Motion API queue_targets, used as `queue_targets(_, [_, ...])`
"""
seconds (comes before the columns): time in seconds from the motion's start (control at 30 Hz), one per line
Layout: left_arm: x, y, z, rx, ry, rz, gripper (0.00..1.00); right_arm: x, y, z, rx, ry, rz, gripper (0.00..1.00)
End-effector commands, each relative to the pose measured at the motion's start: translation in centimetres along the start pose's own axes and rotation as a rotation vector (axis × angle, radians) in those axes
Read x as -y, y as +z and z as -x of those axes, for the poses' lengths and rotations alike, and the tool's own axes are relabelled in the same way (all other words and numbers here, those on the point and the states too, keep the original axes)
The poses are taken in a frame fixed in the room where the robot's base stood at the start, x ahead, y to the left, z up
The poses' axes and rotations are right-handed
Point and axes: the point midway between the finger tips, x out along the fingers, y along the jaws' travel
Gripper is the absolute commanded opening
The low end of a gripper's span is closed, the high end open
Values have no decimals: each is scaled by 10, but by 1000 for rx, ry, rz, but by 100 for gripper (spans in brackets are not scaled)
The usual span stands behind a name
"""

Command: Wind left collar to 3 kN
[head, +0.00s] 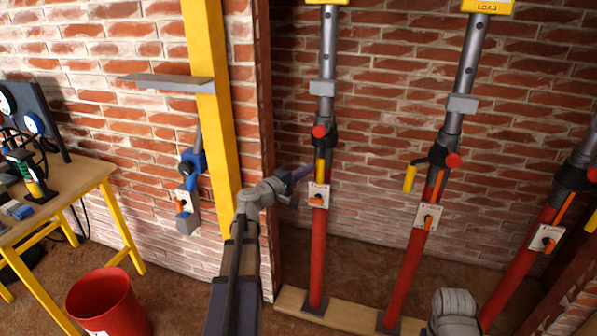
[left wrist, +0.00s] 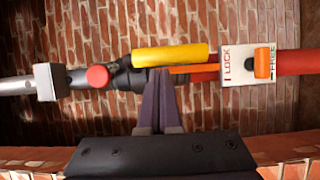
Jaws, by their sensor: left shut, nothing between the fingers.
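The left prop has a red lower tube (head: 318,258), a grey upper tube (head: 327,50) and a dark collar (left wrist: 122,75) with a red knob (head: 320,131) and a yellow handle (head: 320,168). In the left wrist view the yellow handle (left wrist: 170,55) lies along the prop. The lock plate (head: 319,196) has an orange lever (left wrist: 262,62) beside the word FREE. My left gripper (head: 308,171) is shut and empty, its fingertips (left wrist: 160,74) at the collar just below the handle in that view. Contact cannot be told.
A middle prop (head: 409,270) and a right prop (head: 510,285) stand to the right. A wooden sill (head: 345,312) runs under the props. A yellow post (head: 210,120) with a grey shelf (head: 168,82), a workbench (head: 75,200) and a red bucket (head: 105,300) are left.

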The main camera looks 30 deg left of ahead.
Motion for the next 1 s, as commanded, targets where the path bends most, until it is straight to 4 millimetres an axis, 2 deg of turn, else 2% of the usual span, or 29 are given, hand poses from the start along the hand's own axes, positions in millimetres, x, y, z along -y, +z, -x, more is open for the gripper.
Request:
queue_targets(0.37, [0,2,-1,0,0,0,0,0,0,0,0,0,0,50])
queue_targets(0.53, [0,14,-9,2,0,0,0,0,0,0,0,0,0,50])
queue_targets(1.0, [0,12,-8,2,0,0,0,0,0,0,0,0,0,50])
